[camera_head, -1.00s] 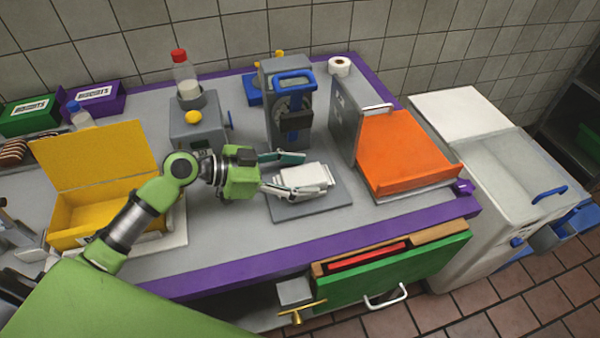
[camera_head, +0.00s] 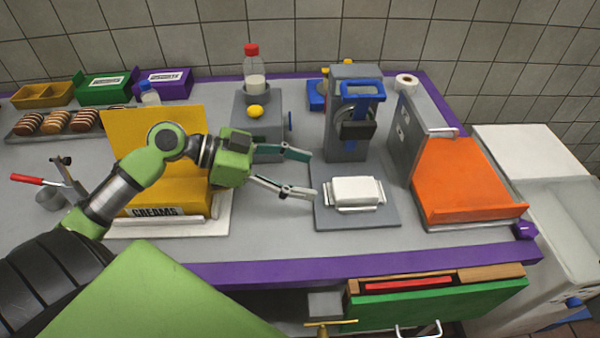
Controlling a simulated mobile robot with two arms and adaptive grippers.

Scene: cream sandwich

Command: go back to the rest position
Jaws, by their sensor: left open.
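My left gripper (camera_head: 302,173) is open and empty above the grey worktop (camera_head: 275,222), its two fingers spread and pointing right. It is just left of a white block (camera_head: 357,191) that lies on a grey plate (camera_head: 383,217), and a gap shows between the fingertips and the block. My left arm comes in from the left and passes in front of the yellow box marked CREAMS (camera_head: 190,191). My right gripper is not in view.
A grey machine with a blue handle (camera_head: 346,140) stands behind the plate. An orange sloped unit (camera_head: 460,185) is to the right. A dispenser with a red-capped bottle (camera_head: 252,75) stands behind the gripper. An open green drawer (camera_head: 440,299) juts out in front.

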